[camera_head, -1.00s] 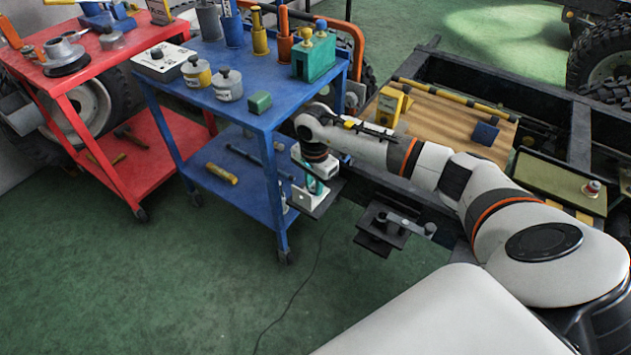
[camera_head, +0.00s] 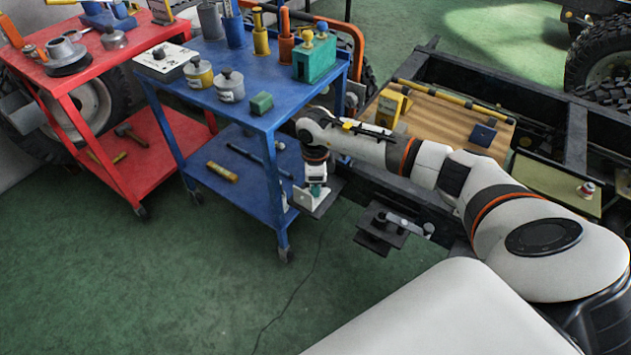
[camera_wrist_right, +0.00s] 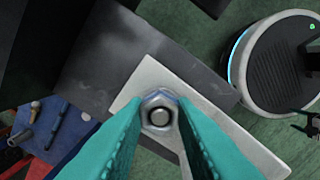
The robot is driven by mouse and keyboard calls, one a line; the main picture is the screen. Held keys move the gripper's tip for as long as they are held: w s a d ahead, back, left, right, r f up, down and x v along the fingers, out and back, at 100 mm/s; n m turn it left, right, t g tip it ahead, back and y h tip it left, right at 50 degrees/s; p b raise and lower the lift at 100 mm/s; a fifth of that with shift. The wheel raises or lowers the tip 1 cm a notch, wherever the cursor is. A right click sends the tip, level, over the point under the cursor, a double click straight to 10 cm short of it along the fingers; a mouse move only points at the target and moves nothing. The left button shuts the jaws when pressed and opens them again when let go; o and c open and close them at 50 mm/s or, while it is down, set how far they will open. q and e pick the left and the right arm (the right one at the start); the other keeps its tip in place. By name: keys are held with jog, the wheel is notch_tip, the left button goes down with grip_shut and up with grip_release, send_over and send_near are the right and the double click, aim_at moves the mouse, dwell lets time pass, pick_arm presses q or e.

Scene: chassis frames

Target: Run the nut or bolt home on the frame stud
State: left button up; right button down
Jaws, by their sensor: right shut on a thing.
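My right gripper (camera_head: 317,190) points down over a pale plate (camera_head: 325,206) beside the dark chassis frame (camera_head: 352,180). In the right wrist view its two teal fingers (camera_wrist_right: 158,118) are shut on a metal hex nut (camera_wrist_right: 157,98). The round end of the stud (camera_wrist_right: 158,117) shows inside the nut's hole, so the nut sits around the stud. The pale plate (camera_wrist_right: 232,132) lies below. How far down the thread the nut sits cannot be told. The head view does not show the nut clearly. My left gripper is not in view.
A blue cart (camera_head: 209,108) with pots and tools stands close left of my right gripper, and a red cart (camera_head: 88,82) farther left. A dark bracket (camera_head: 382,230) juts from the frame nearby. A wooden board (camera_head: 450,122) lies across the frame. Green floor is free in front.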

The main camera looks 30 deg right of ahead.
jog(key=shift+s+a+f+m, duration=0.1)
jog(key=shift+s+f+m, duration=0.2)
jog(key=shift+m, duration=0.2)
jog(key=m+p, duration=0.1)
jog(key=m, duration=0.2)
jog(key=shift+a+r, duration=0.1)
jog(key=shift+r, duration=0.05)
jog(key=m+p, duration=0.1)
jog(key=m, duration=0.1)
jog(key=shift+m, duration=0.4)
jog(key=c, duration=1.3)
grip_release()
jog(key=shift+w+a, duration=0.1)
jog(key=shift+o, duration=0.9)
jog(key=shift+w, duration=0.1)
